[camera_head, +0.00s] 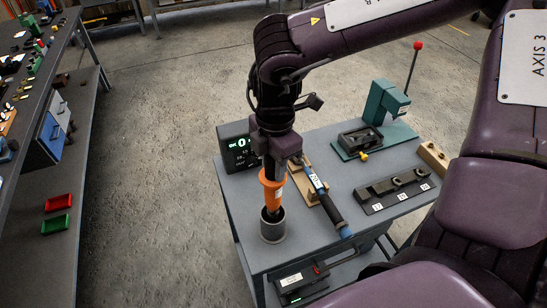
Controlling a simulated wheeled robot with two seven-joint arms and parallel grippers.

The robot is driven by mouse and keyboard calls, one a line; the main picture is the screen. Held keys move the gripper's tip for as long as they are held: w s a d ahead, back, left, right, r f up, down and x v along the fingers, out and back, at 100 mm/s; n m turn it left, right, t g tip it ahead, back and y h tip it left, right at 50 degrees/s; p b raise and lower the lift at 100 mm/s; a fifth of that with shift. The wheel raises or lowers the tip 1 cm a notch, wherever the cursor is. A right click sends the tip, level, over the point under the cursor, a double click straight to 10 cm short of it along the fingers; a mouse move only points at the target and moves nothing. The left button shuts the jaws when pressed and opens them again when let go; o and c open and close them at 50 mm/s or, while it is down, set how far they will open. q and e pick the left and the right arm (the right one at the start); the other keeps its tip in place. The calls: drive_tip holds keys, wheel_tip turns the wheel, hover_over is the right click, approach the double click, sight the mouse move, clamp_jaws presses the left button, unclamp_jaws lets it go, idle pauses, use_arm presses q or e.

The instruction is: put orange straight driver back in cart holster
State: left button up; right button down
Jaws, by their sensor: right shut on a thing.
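The orange straight driver (272,185) stands close to upright on the grey cart (330,155). My right gripper (275,160) reaches down from above and is shut on the driver's upper end. The driver's dark lower end is at the mouth of a grey round cup-shaped holster (272,231) near the cart's front left corner. The tip is hidden by the holster rim, so how deep it sits cannot be told. My left gripper is out of view.
A green press (386,112), a dark numbered block (395,190) and a wooden block (433,157) occupy the right side. A workbench (75,70) stands left across open floor.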

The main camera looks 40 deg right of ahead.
wheel_tip(320, 180, down, 3)
drive_tip(key=shift+w+r+b, duration=0.1)
drive_tip(key=shift+b, duration=0.75)
wheel_tip(320, 180, down, 5)
drive_tip(key=b, duration=0.5)
drive_tip(key=shift+r, duration=0.2)
drive_tip(key=c, duration=1.1)
unclamp_jaws()
drive_tip(key=shift+o, duration=0.9)
